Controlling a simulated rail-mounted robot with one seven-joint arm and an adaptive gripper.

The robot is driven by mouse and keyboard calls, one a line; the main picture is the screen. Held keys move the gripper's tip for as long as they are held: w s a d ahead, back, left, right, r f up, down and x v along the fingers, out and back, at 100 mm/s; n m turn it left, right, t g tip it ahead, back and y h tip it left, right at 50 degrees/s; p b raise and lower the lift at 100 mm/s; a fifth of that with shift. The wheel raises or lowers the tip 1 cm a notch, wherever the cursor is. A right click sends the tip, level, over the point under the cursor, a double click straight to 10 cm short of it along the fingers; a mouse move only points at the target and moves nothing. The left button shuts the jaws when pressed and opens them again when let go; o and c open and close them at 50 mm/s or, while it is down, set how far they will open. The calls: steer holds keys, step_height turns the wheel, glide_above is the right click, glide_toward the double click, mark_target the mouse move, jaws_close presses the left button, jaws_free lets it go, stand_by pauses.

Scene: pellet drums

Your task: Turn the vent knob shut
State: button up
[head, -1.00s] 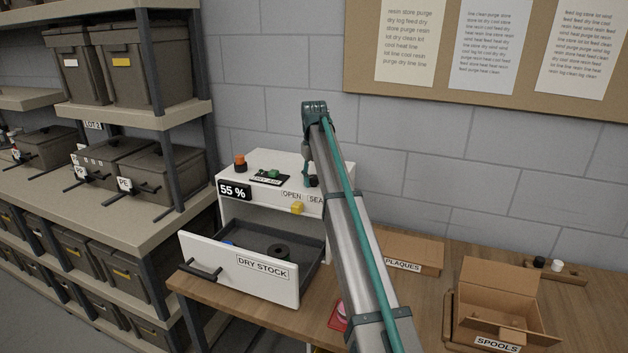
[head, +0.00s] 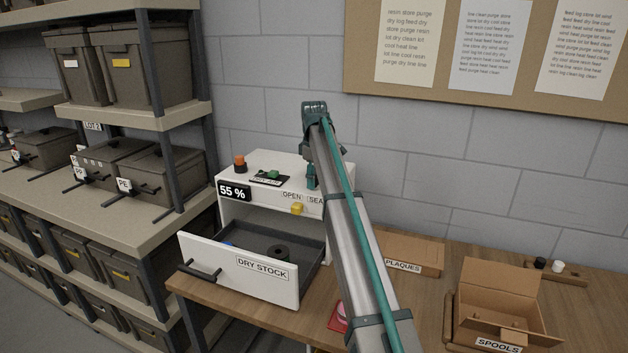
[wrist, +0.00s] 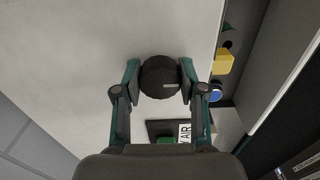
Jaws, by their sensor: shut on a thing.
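The black round knob (wrist: 160,86) sits on top of the white dry-stock cabinet (head: 285,165). A pale line on it points right in the wrist view. My gripper (wrist: 159,80) is around the knob, shut on it with one finger on each side. In the head view, my gripper (head: 312,180) is at the right of the cabinet top and hides the knob. On the cabinet front, a yellow slider (head: 297,209) is below the word OPEN, with a partly covered label starting SEA to its right; it also shows in the wrist view (wrist: 223,63).
An orange-topped knob (head: 239,163) and a green fitting (head: 273,174) on a black plate stand on the cabinet top. The drawer (head: 240,268) hangs open with a dark spool (head: 282,251) inside. Boxes stand on the table to the right.

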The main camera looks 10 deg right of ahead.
steer(key=shift+n, duration=0.3)
steer(key=o, duration=1.1)
steer(key=shift+o, duration=0.2)
step_height(320, 180, up, 12)
